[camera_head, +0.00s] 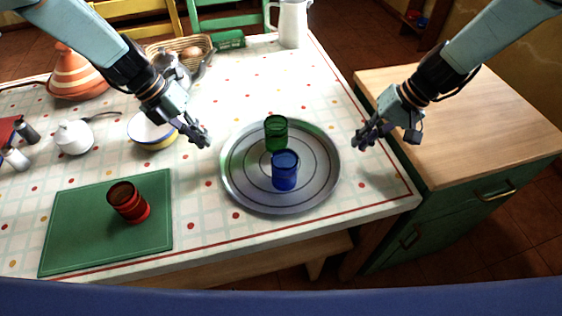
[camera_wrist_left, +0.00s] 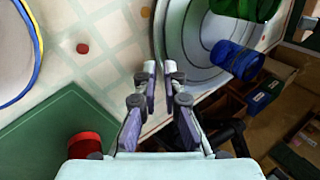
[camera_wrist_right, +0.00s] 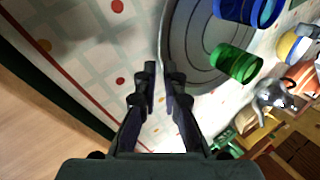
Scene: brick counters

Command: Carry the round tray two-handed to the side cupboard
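The round grey tray (camera_head: 238,187) lies flat on the table near its front right corner. A green cup (camera_head: 276,134) and a blue cup (camera_head: 285,171) stand on it. My left gripper (camera_head: 204,139) is just off the tray's left rim, fingers slightly parted and empty. In the left wrist view the rim (camera_wrist_left: 160,35) lies beyond its fingertips (camera_wrist_left: 160,68). My right gripper (camera_head: 361,141) is just off the right rim, also slightly parted and empty; its fingertips (camera_wrist_right: 160,70) show in the right wrist view. The side cupboard (camera_head: 465,115) is at the right, green with a bare wooden top.
A red cup (camera_head: 129,202) stands on a green mat (camera_head: 80,240) at the left. A bowl (camera_head: 152,131), a white sugar pot (camera_head: 74,137), a kettle (camera_head: 172,72), a basket (camera_head: 163,47) and a white jug (camera_head: 293,24) stand farther back. A gap separates table and cupboard.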

